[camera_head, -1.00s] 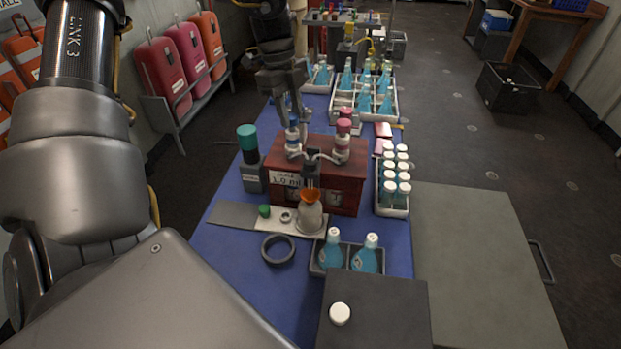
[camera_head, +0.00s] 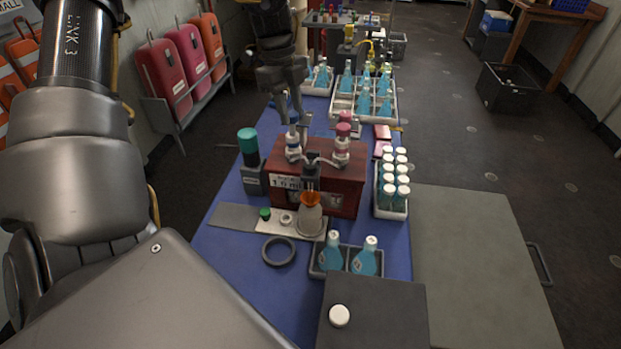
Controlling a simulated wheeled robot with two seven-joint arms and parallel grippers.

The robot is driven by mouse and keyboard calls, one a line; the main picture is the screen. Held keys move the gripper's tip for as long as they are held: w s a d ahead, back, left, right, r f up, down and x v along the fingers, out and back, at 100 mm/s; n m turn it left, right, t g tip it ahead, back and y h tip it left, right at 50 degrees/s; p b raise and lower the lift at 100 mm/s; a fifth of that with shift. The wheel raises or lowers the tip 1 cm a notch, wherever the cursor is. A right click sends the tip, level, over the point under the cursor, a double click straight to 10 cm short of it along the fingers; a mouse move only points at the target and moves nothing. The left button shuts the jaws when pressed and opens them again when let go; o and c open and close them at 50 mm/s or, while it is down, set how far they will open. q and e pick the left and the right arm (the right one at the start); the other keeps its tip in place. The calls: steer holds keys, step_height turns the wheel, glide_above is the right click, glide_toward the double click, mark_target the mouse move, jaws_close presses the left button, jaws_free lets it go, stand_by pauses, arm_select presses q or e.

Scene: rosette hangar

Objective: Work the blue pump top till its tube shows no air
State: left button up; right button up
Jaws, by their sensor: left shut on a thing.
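The dark red wooden pump box (camera_head: 345,190) stands on the blue-covered bench and carries two pumps. The left pump has a blue top (camera_head: 293,117), partly hidden by my left gripper (camera_head: 292,122). That gripper comes down from above and is shut on the blue top. The right pump has a pinkish-red top (camera_head: 343,129) and is free. Pale tubes (camera_head: 321,160) run from both pumps to a dark block at the box's front; they are too small to tell whether they hold air. A bottle with an orange funnel (camera_head: 311,200) stands below this block. My right gripper is out of view.
A tray of white-capped bottles (camera_head: 392,185) stands right. A dark ring (camera_head: 279,251), two blue bottles and a dark box (camera_head: 375,315) with a white cap lie in front.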

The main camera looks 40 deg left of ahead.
arm_select(q)
steer(key=shift+f+b, duration=0.8)
steer(key=shift+f, duration=0.25)
steer(key=o, duration=0.8)
steer(key=shift+c, duration=0.2)
steer(key=shift+r, duration=0.1)
steer(key=shift+r+p, duration=2.4)
steer(key=shift+r, duration=1.1)
